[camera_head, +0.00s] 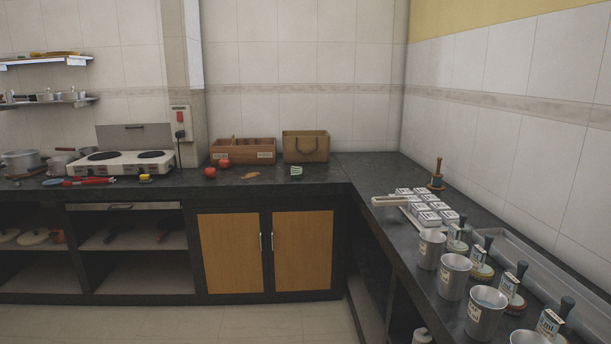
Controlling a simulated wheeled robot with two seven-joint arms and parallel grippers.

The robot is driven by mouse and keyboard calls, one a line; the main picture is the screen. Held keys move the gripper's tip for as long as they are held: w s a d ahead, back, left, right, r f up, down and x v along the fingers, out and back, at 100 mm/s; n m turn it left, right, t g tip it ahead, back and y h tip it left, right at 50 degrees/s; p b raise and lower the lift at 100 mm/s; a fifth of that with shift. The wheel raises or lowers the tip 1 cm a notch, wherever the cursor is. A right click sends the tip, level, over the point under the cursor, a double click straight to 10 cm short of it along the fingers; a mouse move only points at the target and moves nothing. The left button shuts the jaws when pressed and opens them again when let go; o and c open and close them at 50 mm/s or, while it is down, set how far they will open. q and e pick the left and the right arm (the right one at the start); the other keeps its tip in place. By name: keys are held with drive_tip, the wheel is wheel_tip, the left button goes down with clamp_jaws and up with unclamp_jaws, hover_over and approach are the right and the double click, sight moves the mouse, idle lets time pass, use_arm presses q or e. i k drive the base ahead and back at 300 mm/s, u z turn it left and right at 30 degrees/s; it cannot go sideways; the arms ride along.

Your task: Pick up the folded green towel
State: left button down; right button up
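A small green and pale striped item (296,172), which looks like the folded green towel, sits on the dark back counter (325,173). It is in front of the brown bag-like box (306,147) and left of the counter's inner corner. It is small in view, so its folds cannot be made out. Neither of my grippers is in view.
Tomatoes (210,173) and a wooden box (243,150) are left of the green item, with a flat orange-brown thing (250,176) nearer it. A two-burner stove (122,162) is farther left. Steel canisters (453,277) line the right counter. The floor (180,322) is clear.

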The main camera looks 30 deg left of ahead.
sight(296, 173)
drive_tip(key=k, duration=1)
drive_tip(key=u, duration=2)
drive_tip(key=i, duration=3.75)
drive_tip(key=z, duration=2.55)
drive_tip(key=i, duration=1.4)
drive_tip(key=u, duration=0.05)
